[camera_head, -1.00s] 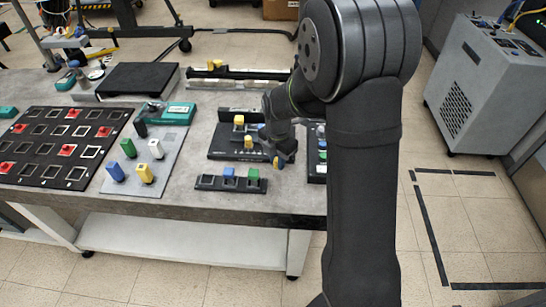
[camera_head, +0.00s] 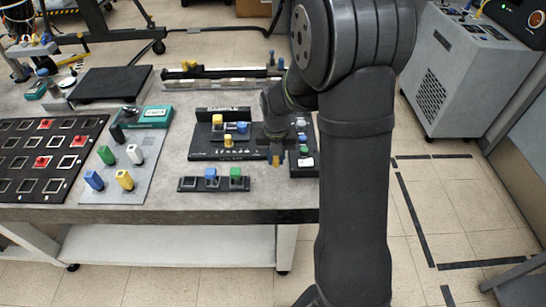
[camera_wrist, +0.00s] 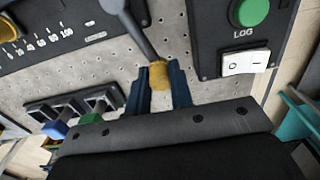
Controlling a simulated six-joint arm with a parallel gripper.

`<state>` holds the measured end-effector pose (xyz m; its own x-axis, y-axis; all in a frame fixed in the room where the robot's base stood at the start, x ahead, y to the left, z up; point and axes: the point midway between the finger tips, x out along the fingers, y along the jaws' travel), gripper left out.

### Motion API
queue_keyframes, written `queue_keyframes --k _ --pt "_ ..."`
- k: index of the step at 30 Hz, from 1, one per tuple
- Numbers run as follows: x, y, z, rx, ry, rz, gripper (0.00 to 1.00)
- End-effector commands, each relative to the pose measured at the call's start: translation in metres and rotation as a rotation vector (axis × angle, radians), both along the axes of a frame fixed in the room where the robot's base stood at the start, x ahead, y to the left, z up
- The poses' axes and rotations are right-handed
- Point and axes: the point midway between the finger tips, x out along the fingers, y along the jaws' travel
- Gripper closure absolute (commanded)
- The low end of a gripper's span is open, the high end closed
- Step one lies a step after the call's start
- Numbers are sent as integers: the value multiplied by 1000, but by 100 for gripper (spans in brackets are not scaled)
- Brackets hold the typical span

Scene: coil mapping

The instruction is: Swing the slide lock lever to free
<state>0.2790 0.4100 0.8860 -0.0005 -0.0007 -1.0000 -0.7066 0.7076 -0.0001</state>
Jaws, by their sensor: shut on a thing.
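The slide lock lever is a grey arm (camera_wrist: 130,28) with a yellow tip (camera_wrist: 158,74) in the wrist view. My gripper (camera_wrist: 159,88) has its two dark blue fingers shut on the yellow tip, one on each side. The lever runs from the tip up and left toward a dark mount at the picture's top edge. In the head view my gripper (camera_head: 278,156) is between the black slide panel (camera_head: 200,155) and the button box at its right. The lever's pivot is hidden there by my wrist.
A button box with a green LOG button (camera_wrist: 249,10) and a white rocker switch (camera_wrist: 245,62) stands close to the right. A rack (camera_head: 188,185) with blue and green blocks lies in front. The slide panel's scale (camera_wrist: 40,45) is at upper left in the wrist view.

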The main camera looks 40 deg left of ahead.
Motion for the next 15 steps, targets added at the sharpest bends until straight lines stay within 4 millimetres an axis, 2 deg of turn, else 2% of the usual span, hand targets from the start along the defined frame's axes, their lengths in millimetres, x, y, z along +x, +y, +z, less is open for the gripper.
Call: queue_keyframes --k 14,15 --pt "2 0 1 1 -2 17 100" --pt "2 0 1 1 -2 17 78"
